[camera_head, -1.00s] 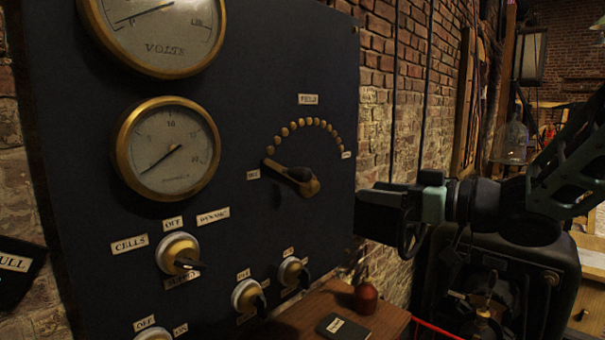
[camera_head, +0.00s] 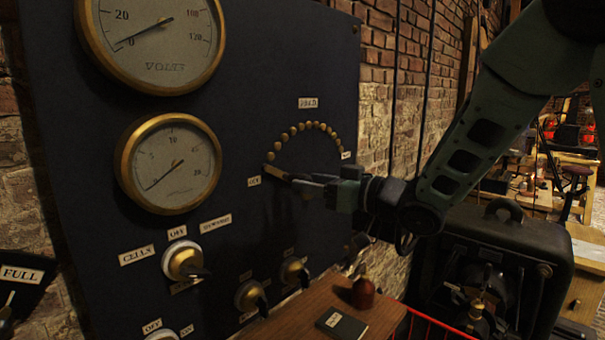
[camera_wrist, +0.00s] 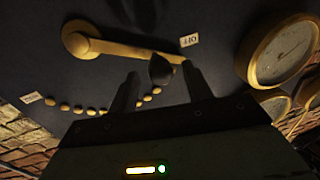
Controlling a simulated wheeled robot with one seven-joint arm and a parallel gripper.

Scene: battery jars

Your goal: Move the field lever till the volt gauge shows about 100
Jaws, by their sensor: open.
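The brass field lever (camera_head: 276,172) points left to its OFF label on the dark panel, at the left end of an arc of brass studs. In the wrist view the lever (camera_wrist: 118,49) runs from its round pivot to the OFF label, with a dark knob (camera_wrist: 160,71) near its tip. My gripper (camera_head: 298,181) is at the lever and hides its pivot in the head view. In the wrist view my gripper (camera_wrist: 160,76) is open, one finger on each side of the knob; contact is unclear. The volt gauge (camera_head: 150,66) has its needle close to 0.
A second gauge (camera_head: 170,165) sits below the volt gauge. Several rotary switches, among them the cells switch (camera_head: 184,261), are lower on the panel. A wooden shelf (camera_head: 300,318) below holds a small red-brown bottle (camera_head: 363,293) and a dark booklet (camera_head: 341,325).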

